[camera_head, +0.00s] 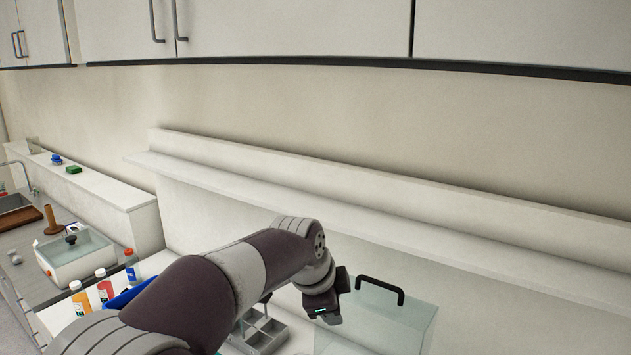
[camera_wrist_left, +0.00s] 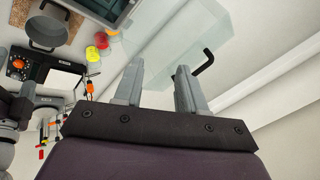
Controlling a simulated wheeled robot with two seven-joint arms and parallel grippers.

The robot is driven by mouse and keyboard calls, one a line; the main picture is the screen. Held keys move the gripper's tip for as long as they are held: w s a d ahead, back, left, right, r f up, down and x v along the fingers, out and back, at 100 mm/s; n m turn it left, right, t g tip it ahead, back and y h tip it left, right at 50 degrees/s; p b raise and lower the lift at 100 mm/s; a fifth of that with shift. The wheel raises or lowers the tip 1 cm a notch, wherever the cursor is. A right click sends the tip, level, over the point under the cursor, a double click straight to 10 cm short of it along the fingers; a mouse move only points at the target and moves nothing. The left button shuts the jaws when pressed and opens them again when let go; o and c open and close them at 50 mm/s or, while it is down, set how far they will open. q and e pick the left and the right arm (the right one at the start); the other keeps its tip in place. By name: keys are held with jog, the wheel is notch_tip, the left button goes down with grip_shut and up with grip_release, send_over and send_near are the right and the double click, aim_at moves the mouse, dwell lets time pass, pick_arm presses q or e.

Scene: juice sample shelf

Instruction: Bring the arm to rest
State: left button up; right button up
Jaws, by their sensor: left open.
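My left arm (camera_head: 200,290) reaches in from the lower left of the head view, in front of the wall shelf. Its left gripper shows in the wrist view (camera_wrist_left: 158,80), with its two grey fingers apart and nothing between them. In the head view the wrist end hangs just left of the clear box's black handle (camera_head: 380,288); the fingers are not clear there. In the wrist view this handle (camera_wrist_left: 205,62) appears beyond the right fingertip, and I cannot tell the gap. My right gripper is not in view.
A clear box (camera_head: 405,325) stands right of the wrist and a grey divided tray (camera_head: 262,338) below it. Several juice bottles (camera_head: 105,287) and a blue bin (camera_head: 130,293) are at the left. The long wall shelf (camera_head: 400,215) is bare.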

pick_arm(q)
jog(key=s+a+f+n+g+y+b, duration=0.1)
jog(key=s+a+f+n+b, duration=0.5)
jog(key=f, duration=0.9)
jog(key=s+a+f+n+g+y+b, duration=0.2)
jog(key=s+a+f+n+b, duration=0.4)
jog(key=s+a+f+n, duration=0.5)
jog(key=s+a+f, duration=0.4)
jog(key=s+f, duration=0.1)
jog(key=s, duration=0.1)
jog(key=shift+n+g+b, duration=0.4)
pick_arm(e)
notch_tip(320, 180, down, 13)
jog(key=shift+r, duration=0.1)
